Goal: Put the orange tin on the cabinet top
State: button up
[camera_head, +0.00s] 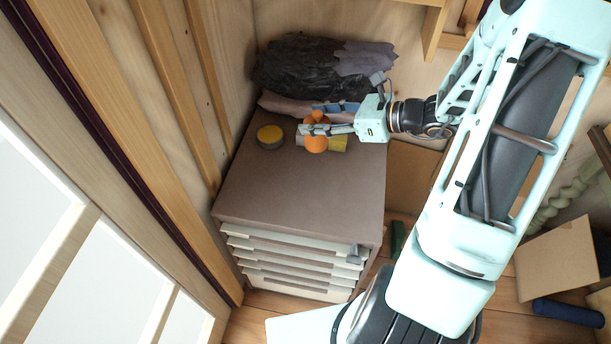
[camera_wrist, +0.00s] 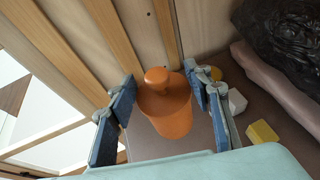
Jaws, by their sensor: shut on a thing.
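The orange tin (camera_head: 316,144) is a rounded container with a knob on its lid. It is between the fingers of my gripper (camera_head: 318,130), above the back part of the brown cabinet top (camera_head: 300,190). In the wrist view the tin (camera_wrist: 168,108) stands between the two blue-padded fingers of my gripper (camera_wrist: 162,105), which are shut on it. The fingers hide part of the tin in the head view. I cannot tell whether its base touches the top.
A round yellow-topped tin (camera_head: 270,134) stands left of my gripper. A yellow block (camera_head: 339,143) lies just right of the orange tin. A black bag (camera_head: 300,65) fills the back of the cabinet top. The front of the top is clear. Wooden wall studs (camera_head: 200,90) rise at the left.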

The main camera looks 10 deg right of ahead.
aim_at(323, 144)
jog(key=shift+w+d+f+b, duration=0.15)
jog(key=shift+f+b, duration=0.65)
jog(key=shift+b, duration=1.3)
jog(key=shift+w+d+f+b, duration=0.15)
jog(key=shift+f+b, duration=0.65)
jog(key=shift+b, duration=1.25)
jog(key=f+b, duration=0.1)
jog(key=b, duration=0.5)
jog(key=shift+s+f+b, duration=0.15)
jog(key=shift+f+b, duration=0.1)
jog(key=shift+b, duration=0.15)
jog(key=b, duration=0.3)
jog(key=s+f+b, duration=0.1)
jog(key=b, duration=0.2)
jog(key=shift+a+f, duration=0.2)
jog(key=shift+a, duration=0.05)
jog(key=b, duration=0.2)
jog(key=s+b, duration=0.1)
jog(key=b, duration=0.1)
jog(key=shift+a+f, duration=0.2)
jog(key=shift+a+b, duration=0.1)
jog(key=shift+b, duration=0.25)
